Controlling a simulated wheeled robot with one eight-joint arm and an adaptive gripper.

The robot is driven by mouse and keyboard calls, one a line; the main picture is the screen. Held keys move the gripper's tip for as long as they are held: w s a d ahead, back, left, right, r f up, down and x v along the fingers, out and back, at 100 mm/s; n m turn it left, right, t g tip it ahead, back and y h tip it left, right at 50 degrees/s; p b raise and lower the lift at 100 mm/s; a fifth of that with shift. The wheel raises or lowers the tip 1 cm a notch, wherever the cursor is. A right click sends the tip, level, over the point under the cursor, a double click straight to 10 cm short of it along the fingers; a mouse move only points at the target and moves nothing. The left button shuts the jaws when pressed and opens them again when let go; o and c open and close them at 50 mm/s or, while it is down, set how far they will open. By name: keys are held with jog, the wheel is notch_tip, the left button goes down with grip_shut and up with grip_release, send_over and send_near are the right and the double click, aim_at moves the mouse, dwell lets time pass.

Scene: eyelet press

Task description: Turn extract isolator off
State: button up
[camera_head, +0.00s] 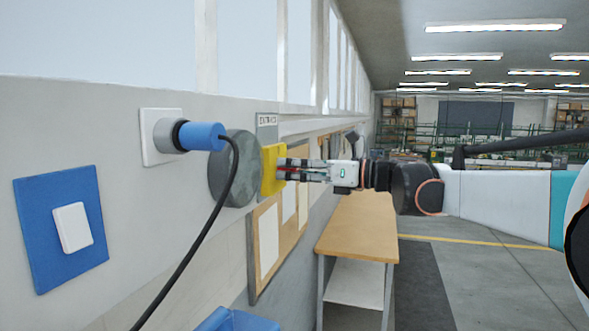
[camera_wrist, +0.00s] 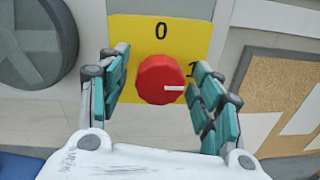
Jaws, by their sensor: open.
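In the wrist view the yellow plate (camera_wrist: 190,32) carries a round red knob (camera_wrist: 160,80). A "0" is printed above the knob and a "1", partly hidden by a finger, to its right. The knob's white mark points right, toward the "1". My gripper (camera_head: 285,169) faces the plate in the head view. Its fingers are open on either side of the knob, with visible gaps in the wrist view. In the head view they mostly hide the knob.
A round grey disc (camera_head: 233,168) is on the wall left of the isolator. A blue plug (camera_head: 202,136) with a black cable sits in a white socket. A blue plate with a white switch (camera_head: 72,227) is further left. A corkboard (camera_head: 266,245) and wooden-topped bench (camera_head: 358,230) lie below.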

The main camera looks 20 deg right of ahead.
jog(key=c, duration=1.1)
jog(key=shift+o, duration=0.2)
jog(key=shift+n, duration=0.3)
jog(key=n+b, duration=0.1)
jog(key=n, duration=0.2)
jog(key=n+b, duration=0.1)
jog(key=n, duration=0.9)
jog(key=shift+s+f+y+b, duration=0.1)
jog(key=shift+y+b, duration=0.2)
jog(key=shift+y, duration=0.1)
jog(key=n, duration=0.4)
jog(key=shift+n, duration=0.4)
